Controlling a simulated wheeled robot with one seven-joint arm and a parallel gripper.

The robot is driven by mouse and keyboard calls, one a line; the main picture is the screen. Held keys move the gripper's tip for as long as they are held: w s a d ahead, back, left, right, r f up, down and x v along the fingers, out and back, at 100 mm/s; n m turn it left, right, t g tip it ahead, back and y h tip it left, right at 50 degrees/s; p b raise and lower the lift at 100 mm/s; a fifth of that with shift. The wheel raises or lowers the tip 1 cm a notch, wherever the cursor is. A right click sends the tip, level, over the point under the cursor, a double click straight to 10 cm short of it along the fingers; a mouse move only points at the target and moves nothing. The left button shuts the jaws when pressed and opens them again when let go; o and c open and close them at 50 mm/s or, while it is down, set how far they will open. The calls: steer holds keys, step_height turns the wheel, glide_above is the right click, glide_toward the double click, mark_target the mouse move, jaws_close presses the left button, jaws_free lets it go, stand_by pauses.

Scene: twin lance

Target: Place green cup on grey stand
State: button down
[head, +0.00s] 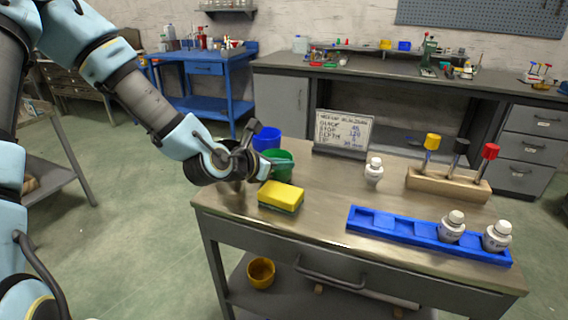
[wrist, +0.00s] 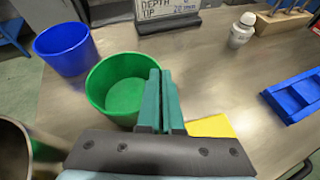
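The green cup (head: 282,167) stands upright near the table's left end, partly behind my gripper. In the wrist view the green cup (wrist: 118,88) appears open and empty. My gripper (wrist: 160,72) is at the cup's right rim. Its two green fingers are close together and appear shut on the cup wall, though the contact is partly hidden. No clear grey stand can be picked out. A grey, round, hollow-looking object (wrist: 14,150) shows at the lower left of the wrist view, cut off by the frame.
A blue cup (head: 266,138) stands behind the green cup. A yellow sponge (head: 281,196) lies just in front. A sign (head: 343,131), a white bottle (head: 374,171), a blue tray (head: 400,229) and a wooden tool rack (head: 440,184) stand to the right. A yellow cup (head: 261,272) is on the lower shelf.

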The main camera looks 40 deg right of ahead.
steer(key=shift+f, duration=0.15)
steer(key=c, duration=1.1)
jaws_free()
steer(key=p+v, duration=0.1)
steer(key=v, duration=0.2)
steer(key=r+p+v, duration=0.1)
steer(key=v, duration=0.3)
steer(key=shift+w+d, duration=0.1)
steer(key=shift+d, duration=0.05)
steer(key=p+v, duration=0.5)
steer(key=p, duration=0.7)
steer(key=shift+f+p, duration=0.2)
steer(key=shift+p, duration=0.15)
